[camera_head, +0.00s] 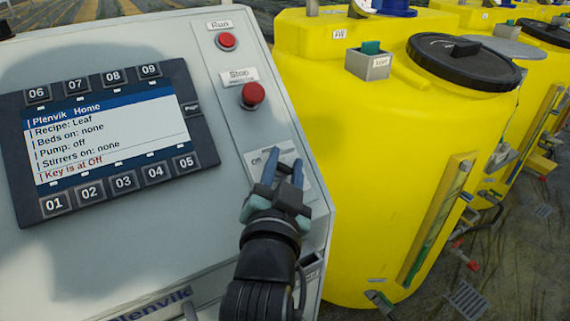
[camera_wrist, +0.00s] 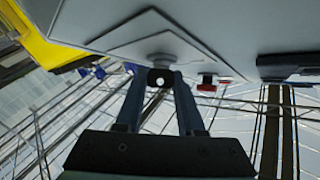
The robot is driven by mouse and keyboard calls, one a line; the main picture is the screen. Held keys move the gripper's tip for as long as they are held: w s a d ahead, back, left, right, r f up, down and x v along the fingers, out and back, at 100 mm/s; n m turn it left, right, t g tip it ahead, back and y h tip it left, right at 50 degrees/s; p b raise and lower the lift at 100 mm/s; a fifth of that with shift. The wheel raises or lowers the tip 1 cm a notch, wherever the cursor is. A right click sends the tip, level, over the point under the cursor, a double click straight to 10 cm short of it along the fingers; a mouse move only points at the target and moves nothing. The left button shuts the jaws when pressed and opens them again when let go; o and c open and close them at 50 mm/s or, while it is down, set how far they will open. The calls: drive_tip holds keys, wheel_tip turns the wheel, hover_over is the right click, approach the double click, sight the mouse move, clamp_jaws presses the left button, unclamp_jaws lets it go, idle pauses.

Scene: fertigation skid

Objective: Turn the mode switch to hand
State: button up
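The mode switch (camera_head: 284,169) is a small dark knob on a pale square plate low on the right part of the grey control panel (camera_head: 225,125). "Off" is printed at the plate's upper left; other markings are hidden by my fingers. My gripper (camera_head: 283,166) is at the switch, one blue finger on each side of the knob. In the wrist view, the knob (camera_wrist: 160,78) shows as a dark block with a bright spot, between the fingertips (camera_wrist: 158,80). The fingers stand apart around it; firm contact does not show. The screen (camera_head: 107,133) reads "Key is at Off".
Above the switch are a red Stop button (camera_head: 252,95) and a red Run button (camera_head: 227,41). Numbered keys surround the screen. A large yellow tank (camera_head: 370,170) with a black lid (camera_head: 465,62) stands close on the right. Free air lies between my gripper and the tank.

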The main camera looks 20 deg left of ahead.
clamp_jaws()
drive_tip(key=shift+r+m+h+p, duration=0.1)
drive_tip(key=shift+m+h+p, duration=0.2)
drive_tip(key=shift+m+h, duration=0.15)
drive_tip(key=shift+m+h+p, duration=0.3)
drive_tip(key=shift+m+h, duration=0.25)
drive_tip(key=shift+h, duration=0.2)
drive_tip(key=m+g+h, duration=0.1)
drive_tip(key=m+h, duration=0.1)
drive_tip(key=shift+m+p, duration=0.3)
drive_tip(key=shift+m, duration=0.1)
drive_tip(key=shift+m+g+h+p, duration=0.6)
drive_tip(key=shift+m+g+h, duration=1.2)
drive_tip(key=shift+m, duration=0.5)
